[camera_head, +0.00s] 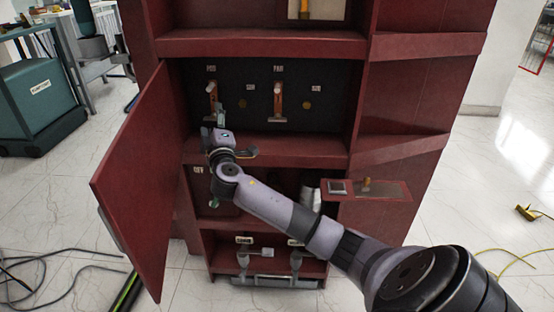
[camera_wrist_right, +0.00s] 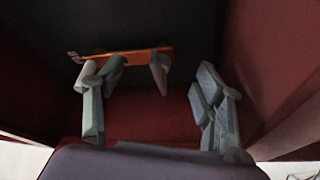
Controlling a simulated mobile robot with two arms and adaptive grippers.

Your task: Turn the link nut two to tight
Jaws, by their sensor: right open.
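Two upright copper-orange links stand on the dark back panel of the red cabinet, a left link (camera_head: 212,98) and a right link (camera_head: 278,97). Each has a small label above it. My right gripper (camera_head: 213,125) is just in front of the lower end of the left link and partly hides it. In the right wrist view my right gripper (camera_wrist_right: 150,85) has its fingers wide apart with nothing between them. An orange link (camera_wrist_right: 135,52) with grey parts at its ends lies beyond the fingertips. The nuts are too small to tell apart. My left gripper is not seen.
The open cabinet door (camera_head: 135,185) stands to the left of the arm. A red shelf edge (camera_head: 290,150) runs below the links. A small side shelf (camera_head: 385,189) juts out at the right. Lower shelves hold grey fittings (camera_head: 270,253). Cables lie on the floor.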

